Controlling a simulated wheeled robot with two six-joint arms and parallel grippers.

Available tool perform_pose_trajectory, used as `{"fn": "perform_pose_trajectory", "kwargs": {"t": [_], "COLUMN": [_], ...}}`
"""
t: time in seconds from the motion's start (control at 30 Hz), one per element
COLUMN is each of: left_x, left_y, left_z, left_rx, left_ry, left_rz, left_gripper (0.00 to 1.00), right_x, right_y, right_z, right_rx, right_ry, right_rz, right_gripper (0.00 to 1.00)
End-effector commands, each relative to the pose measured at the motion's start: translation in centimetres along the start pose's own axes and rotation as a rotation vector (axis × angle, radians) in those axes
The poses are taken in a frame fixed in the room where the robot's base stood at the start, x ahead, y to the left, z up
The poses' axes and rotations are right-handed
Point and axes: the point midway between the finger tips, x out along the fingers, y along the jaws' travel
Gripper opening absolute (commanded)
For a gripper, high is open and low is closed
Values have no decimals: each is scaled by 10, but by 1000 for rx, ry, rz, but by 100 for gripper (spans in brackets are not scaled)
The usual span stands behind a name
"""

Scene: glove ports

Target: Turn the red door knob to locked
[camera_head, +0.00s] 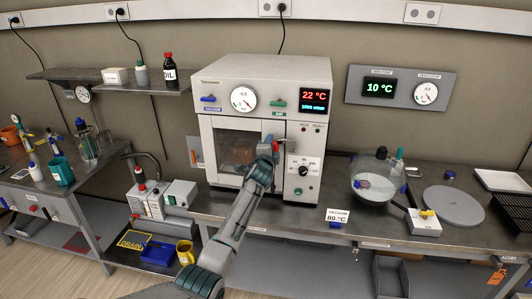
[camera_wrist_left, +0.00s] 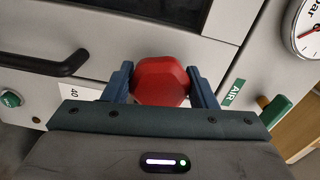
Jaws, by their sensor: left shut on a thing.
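The red door knob (camera_wrist_left: 161,80) is a faceted red knob on the pale front of the oven. In the head view the oven (camera_head: 240,85) stands on the bench with its windowed door (camera_head: 222,147) closed, and only a bit of red shows by my gripper. My left gripper (camera_wrist_left: 161,88) is shut on the knob, with one dark finger on each side of it. In the head view my left gripper (camera_head: 272,148) reaches the right side of the door. The knob's shaft and any lock marks are hidden. My right gripper is not in view.
The wrist view shows a dark bar handle (camera_wrist_left: 42,64), a green AIR valve handle (camera_wrist_left: 274,110) and part of a gauge (camera_wrist_left: 308,30) near the knob. A black dial (camera_head: 303,171) is right of my gripper. A glass vessel (camera_head: 374,187) stands farther right.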

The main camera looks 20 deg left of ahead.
Motion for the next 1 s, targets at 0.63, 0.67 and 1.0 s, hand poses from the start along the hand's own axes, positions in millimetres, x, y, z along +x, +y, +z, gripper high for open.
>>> {"fn": "perform_pose_trajectory", "kwargs": {"t": [0.63,0.67,1.0], "left_x": [2,2,2], "left_y": [-3,-3,-2], "left_z": [-1,-1,0], "left_rx": [299,302,311], "left_ry": [-5,-5,-6], "left_rz": [-2,-2,-2], "left_gripper": [11,11,11], "right_x": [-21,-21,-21], "right_y": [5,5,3], "right_z": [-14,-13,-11], "right_rx": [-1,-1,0], "right_ry": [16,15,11], "right_rz": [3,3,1], "right_gripper": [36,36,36]}}
